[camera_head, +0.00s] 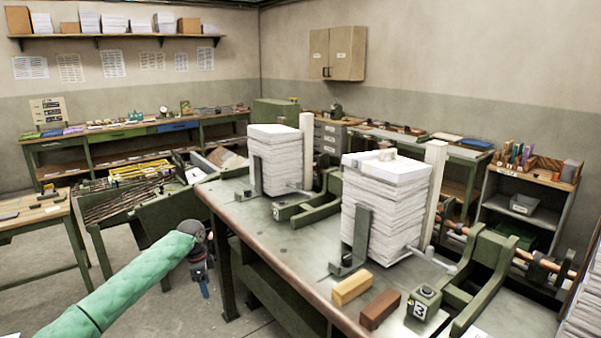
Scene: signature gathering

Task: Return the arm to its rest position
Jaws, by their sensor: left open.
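My left arm comes in from the lower left in a green quilted sleeve. My left gripper (203,280) hangs at its end, pointing down over the floor, to the left of the workbench (290,255). It is small in the picture, open, and holds nothing that I can see. It is apart from the bench edge. My right arm and right gripper are not in view.
Two tall paper stacks (385,215) (275,165) stand on the bench between green brackets and pale posts. Two wooden blocks (352,287) (380,309) and a green block marked 3 (424,303) lie in front. A cart with rods (125,200) stands behind my gripper. Floor around it is clear.

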